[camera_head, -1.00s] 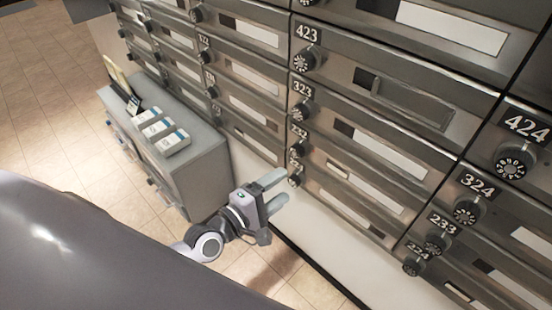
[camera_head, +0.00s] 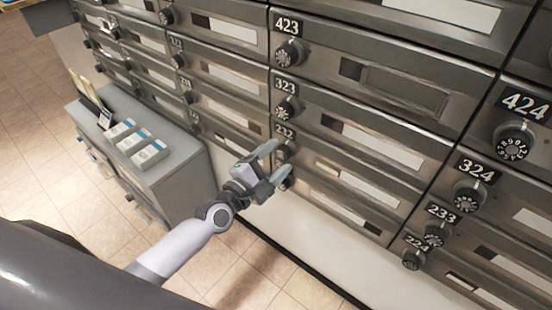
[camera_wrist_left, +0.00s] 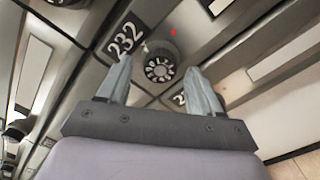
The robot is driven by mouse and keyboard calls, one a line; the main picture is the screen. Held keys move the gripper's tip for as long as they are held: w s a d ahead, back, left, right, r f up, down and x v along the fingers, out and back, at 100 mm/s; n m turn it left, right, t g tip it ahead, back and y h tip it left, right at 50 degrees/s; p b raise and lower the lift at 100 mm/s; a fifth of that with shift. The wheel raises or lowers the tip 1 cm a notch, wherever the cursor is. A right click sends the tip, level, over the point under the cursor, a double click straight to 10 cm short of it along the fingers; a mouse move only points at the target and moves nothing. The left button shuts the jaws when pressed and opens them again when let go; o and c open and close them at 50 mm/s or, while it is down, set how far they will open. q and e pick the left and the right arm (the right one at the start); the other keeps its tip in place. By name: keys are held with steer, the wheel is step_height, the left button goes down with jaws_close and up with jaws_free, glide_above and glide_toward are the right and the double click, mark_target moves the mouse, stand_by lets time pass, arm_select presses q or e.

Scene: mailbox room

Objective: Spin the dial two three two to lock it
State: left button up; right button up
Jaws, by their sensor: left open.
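The dial of mailbox 232 (camera_wrist_left: 158,70) is a dark round knob with a numbered face. It shows in the left wrist view just beyond and between my fingertips, beside the 232 label (camera_wrist_left: 125,39). In the head view the 232 dial (camera_head: 285,151) sits below dial 323, near my upper finger. My left gripper (camera_head: 278,160) is open and points at the mailbox wall; its two fingers (camera_wrist_left: 160,78) stand on either side of the dial in the wrist view. I cannot tell whether they touch it. My right gripper is not in view.
Dials 323 (camera_head: 287,108) and 423 (camera_head: 289,53) stick out above. Dials 324 (camera_head: 469,196), 233 (camera_head: 435,234) and 424 (camera_head: 513,145) are to the right. A grey cabinet (camera_head: 180,150) with white boxes (camera_head: 135,143) stands at left. Tiled floor (camera_head: 225,270) shows below.

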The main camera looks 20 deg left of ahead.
arm_select(q)
steer(key=shift+w+d, duration=0.15)
steer(key=shift+w, duration=0.05)
steer(key=c, duration=1.1)
steer(key=shift+o, duration=0.2)
steer(key=shift+m, duration=0.3)
